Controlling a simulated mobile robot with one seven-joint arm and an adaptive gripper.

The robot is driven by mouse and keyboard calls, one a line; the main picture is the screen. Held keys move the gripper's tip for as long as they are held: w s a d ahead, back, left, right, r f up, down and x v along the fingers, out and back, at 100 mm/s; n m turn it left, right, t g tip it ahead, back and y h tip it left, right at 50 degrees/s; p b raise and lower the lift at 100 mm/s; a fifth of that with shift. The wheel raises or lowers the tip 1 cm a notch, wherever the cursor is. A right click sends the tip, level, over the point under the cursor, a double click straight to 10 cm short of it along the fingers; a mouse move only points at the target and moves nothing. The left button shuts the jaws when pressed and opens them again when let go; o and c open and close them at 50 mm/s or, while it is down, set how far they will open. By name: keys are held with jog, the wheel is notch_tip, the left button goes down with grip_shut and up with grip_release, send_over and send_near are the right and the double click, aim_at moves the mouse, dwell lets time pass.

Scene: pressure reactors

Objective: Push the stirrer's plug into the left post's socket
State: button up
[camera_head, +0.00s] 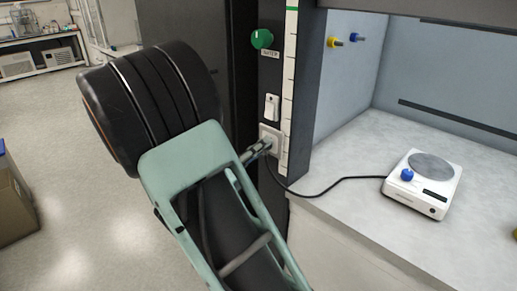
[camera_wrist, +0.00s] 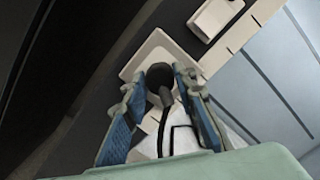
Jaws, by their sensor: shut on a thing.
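The white stirrer (camera_head: 438,196) with a round grey plate and blue knob stands on the worktop at the right in the head view. Its black cable (camera_head: 335,184) runs left to the left post (camera_head: 271,77). The white socket (camera_head: 273,133) is low on that post; its plate also shows in the wrist view (camera_wrist: 137,65). My gripper (camera_head: 262,149) is at the socket, its blue-padded fingers (camera_wrist: 158,82) shut on the dark plug (camera_wrist: 158,75). The plug overlaps the socket's centre in the wrist view. How deep it sits, I cannot tell.
A white switch (camera_head: 272,107) and a green water knob (camera_head: 262,39) are above the socket on the post. Yellow (camera_head: 334,42) and blue (camera_head: 354,37) taps stick out of the hood's side wall. The worktop (camera_head: 340,215) around the cable is otherwise clear.

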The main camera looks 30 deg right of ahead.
jog(key=shift+w+d, duration=0.15)
jog(key=shift+d, duration=0.2)
jog(key=o, duration=1.1)
jog(key=shift+o, duration=0.2)
jog(key=v, duration=1.2)
